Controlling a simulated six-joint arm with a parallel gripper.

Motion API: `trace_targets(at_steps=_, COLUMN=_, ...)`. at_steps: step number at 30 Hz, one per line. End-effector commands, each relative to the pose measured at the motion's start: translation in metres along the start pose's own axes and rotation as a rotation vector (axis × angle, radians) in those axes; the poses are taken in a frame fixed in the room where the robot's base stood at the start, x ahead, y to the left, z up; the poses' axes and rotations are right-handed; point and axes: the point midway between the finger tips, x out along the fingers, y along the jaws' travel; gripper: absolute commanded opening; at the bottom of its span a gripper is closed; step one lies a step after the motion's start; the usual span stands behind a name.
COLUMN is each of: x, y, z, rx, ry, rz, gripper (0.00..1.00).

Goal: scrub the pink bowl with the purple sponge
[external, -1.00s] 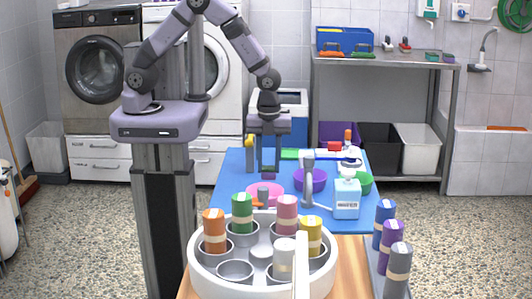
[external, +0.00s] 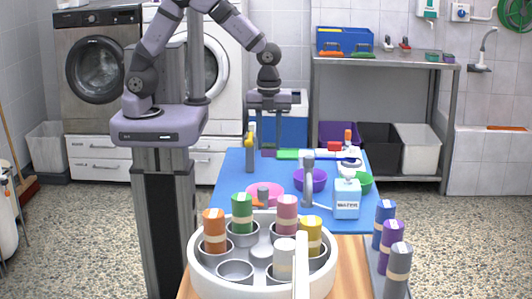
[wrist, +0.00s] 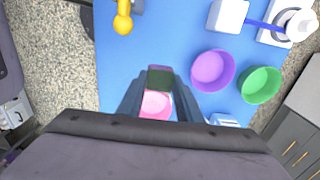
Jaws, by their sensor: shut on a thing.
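My gripper (external: 268,148) is raised over the far left part of the blue mat, jaws closed on a small block. The block is the purple sponge (wrist: 160,84), with a dark green face, held between the fingertips in the wrist view. The pink bowl (external: 275,187) sits on the mat nearer the external camera, partly hidden behind the white carousel and its bottles. In the wrist view the pink bowl (wrist: 156,106) shows below the sponge, partly covered by the fingers. The sponge is apart from the bowl.
A purple bowl (external: 319,183) and a green bowl (external: 366,183) stand to the right. The white carousel (external: 205,272) fills the foreground.

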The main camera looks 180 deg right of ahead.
Motion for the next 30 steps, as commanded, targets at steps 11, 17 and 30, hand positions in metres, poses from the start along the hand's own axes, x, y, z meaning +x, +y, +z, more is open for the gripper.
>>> trace_targets(at_steps=11, x=-0.002, y=0.006, z=-0.030, rx=0.079, ry=0.000, rz=0.002, gripper=0.14)
trace_targets(at_steps=17, x=0.001, y=0.021, z=-0.077, rx=0.207, ry=0.000, rz=0.002, gripper=0.14)
trace_targets(at_steps=30, x=0.012, y=0.021, z=-0.119, rx=0.110, ry=0.000, rz=0.000, gripper=0.14)
